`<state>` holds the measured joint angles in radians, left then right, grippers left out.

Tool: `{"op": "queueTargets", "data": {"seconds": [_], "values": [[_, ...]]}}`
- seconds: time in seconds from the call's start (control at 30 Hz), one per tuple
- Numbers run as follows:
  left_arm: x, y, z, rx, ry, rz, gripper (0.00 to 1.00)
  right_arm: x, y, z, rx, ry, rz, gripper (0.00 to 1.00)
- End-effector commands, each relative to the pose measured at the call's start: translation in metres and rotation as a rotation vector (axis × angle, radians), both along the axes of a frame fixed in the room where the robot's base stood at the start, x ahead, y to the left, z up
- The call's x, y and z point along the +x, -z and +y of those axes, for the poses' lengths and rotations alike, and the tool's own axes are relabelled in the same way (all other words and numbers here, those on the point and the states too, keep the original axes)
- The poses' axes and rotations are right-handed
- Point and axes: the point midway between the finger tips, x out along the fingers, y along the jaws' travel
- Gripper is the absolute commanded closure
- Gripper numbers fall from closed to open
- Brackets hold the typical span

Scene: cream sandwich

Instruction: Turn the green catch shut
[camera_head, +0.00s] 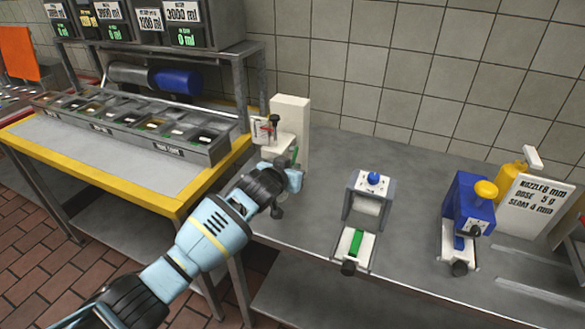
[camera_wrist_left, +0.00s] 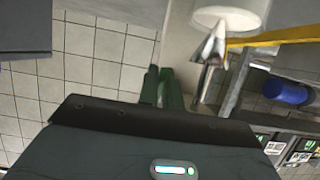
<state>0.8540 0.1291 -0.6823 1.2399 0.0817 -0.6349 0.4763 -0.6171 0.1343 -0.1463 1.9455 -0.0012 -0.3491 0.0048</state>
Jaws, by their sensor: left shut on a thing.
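In the head view, a white machine with a tall block (camera_head: 291,115) stands at the left of the grey counter. A small green piece, which looks like the green catch (camera_head: 295,155), shows at its front. My left gripper (camera_head: 291,172) is at this front and shut on the green catch; the fingers hide most of it. In the left wrist view, narrow dark green pieces (camera_wrist_left: 172,90) stick out past the hand; I cannot tell finger from catch there. How far the catch is turned cannot be seen. My right gripper is not in view.
A grey press with a green bar (camera_head: 357,243) stands mid-counter. A yellow-edged table with a row of bins (camera_head: 135,125) is at left. The counter between machines is clear.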

Motion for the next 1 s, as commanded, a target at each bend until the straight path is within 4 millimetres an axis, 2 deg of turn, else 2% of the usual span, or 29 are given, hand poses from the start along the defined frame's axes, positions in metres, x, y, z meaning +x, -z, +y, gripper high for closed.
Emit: {"op": "queueTargets", "data": {"seconds": [0.2, 0.23, 0.4, 0.77, 1.0], "values": [[0.0, 0.001, 0.0, 0.0, -0.001, 0.0, 1.0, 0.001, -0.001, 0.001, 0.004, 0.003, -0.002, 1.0], [0.0, 0.001, 0.0, 0.0, -0.001, 0.0, 0.91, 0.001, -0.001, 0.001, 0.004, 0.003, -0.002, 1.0], [0.0, 0.001, 0.0, 0.0, -0.001, 0.0, 0.72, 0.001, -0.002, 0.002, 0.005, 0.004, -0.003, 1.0], [-0.002, 0.0, 0.001, -0.001, 0.001, -0.002, 0.72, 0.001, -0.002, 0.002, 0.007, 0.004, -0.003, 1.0], [-0.019, -0.005, 0.007, 0.0, 0.0, 0.0, 0.72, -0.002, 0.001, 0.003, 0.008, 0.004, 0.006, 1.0]]}}
